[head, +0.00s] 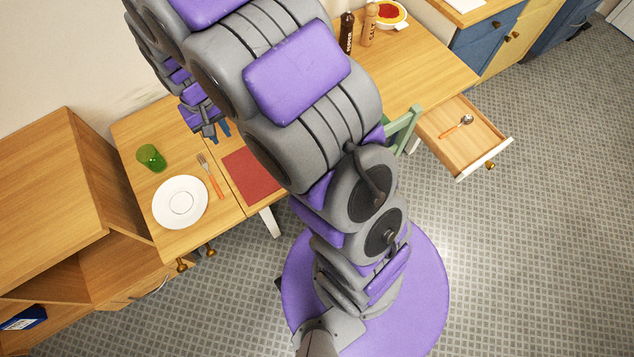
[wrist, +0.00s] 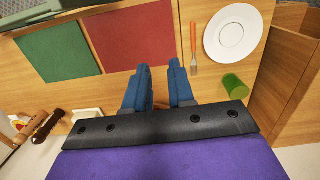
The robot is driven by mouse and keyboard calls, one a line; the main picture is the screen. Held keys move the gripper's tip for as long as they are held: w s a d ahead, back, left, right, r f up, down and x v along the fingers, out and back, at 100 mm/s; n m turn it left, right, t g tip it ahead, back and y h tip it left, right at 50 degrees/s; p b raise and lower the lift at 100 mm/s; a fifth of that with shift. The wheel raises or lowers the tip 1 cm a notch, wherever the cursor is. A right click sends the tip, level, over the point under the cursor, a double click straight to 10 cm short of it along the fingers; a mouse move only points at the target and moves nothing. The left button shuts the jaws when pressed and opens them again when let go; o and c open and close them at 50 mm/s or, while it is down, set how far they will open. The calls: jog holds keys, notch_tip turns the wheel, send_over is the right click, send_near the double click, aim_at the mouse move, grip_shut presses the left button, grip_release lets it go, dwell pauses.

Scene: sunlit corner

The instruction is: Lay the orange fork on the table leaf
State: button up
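The orange-handled fork (head: 215,183) with metal tines lies flat on the table leaf (head: 190,246), between the white plate and the leaf's seam. In the wrist view the fork (wrist: 194,50) lies just right of the seam, beyond my fingertips. My gripper (head: 219,132) hangs above the table, behind the fork and apart from it. In the wrist view my gripper (wrist: 160,68) shows two blue fingers with a gap between them and nothing held. Part of the table is hidden behind my arm in the head view.
A white plate (head: 180,203) and green cup (head: 151,157) stand on the leaf. A red mat (head: 252,174) lies across the seam side, with a green mat (wrist: 58,53) beyond. An open drawer (head: 455,152) holds an orange-handled spoon (head: 457,127). A wooden cabinet (head: 50,175) stands left.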

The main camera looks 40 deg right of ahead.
jog(key=s+d+r, duration=0.2)
jog(key=s+r, duration=0.2)
jog(key=s, duration=0.6)
jog(key=s+d+r, duration=0.3)
jog(key=s+r, duration=0.1)
jog(key=s, duration=0.6)
jog(key=s+d+r+g, duration=0.1)
jog(key=s+r, duration=0.4)
jog(key=s, duration=0.5)
jog(key=shift+d, duration=0.75)
notch_tip(320, 180, down, 4)
jog(key=b, duration=0.4)
